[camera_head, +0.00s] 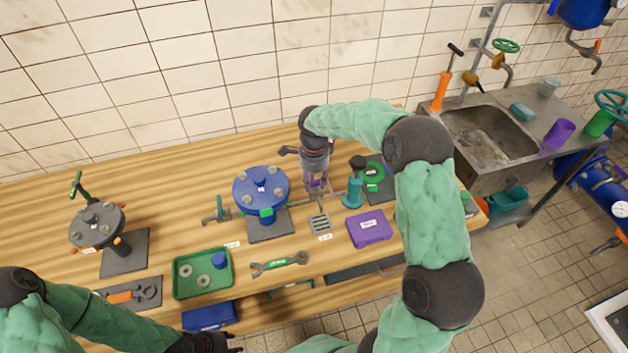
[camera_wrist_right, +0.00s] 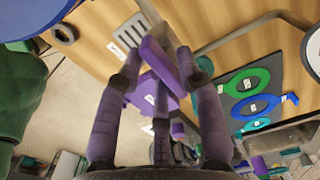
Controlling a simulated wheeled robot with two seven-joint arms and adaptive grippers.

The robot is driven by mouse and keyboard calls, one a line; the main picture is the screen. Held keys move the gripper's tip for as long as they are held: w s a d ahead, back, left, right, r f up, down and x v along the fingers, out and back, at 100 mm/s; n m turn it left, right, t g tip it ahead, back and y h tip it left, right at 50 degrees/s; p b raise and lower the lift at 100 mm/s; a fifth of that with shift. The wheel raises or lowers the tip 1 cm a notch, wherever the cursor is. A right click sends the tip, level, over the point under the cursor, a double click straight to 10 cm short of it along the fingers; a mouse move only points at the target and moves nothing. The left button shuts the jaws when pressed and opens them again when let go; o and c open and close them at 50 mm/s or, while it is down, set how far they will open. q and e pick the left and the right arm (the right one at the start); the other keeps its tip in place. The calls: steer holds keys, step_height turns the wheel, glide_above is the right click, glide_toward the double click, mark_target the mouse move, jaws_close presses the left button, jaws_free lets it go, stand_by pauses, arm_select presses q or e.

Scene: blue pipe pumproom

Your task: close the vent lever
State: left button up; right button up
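The purple vent lever (camera_wrist_right: 160,64) is a flat bar that shows between the fingertips of my right gripper in the right wrist view. My right gripper (camera_wrist_right: 158,58) has its fingers spread, one on each side of the bar; I cannot tell whether either touches it. In the head view my right gripper (camera_head: 317,184) points down at the pipe right of the blue vessel (camera_head: 261,187), above a slotted grate (camera_head: 320,223). The lever is mostly hidden there by the gripper. My left gripper (camera_head: 207,343) is at the bottom edge, cut off, its fingers unclear.
A purple box (camera_head: 369,228) lies right of the grate. A teal bottle-like object (camera_head: 354,190) stands close right of my right gripper. A green tray (camera_head: 203,272), a wrench (camera_head: 280,263) and a grey vessel (camera_head: 97,224) are to the left. A sink (camera_head: 490,135) is at right.

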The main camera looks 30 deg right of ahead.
mark_target(314, 182)
stand_by(0.3)
step_height(314, 182, up, 12)
stand_by(0.5)
stand_by(0.4)
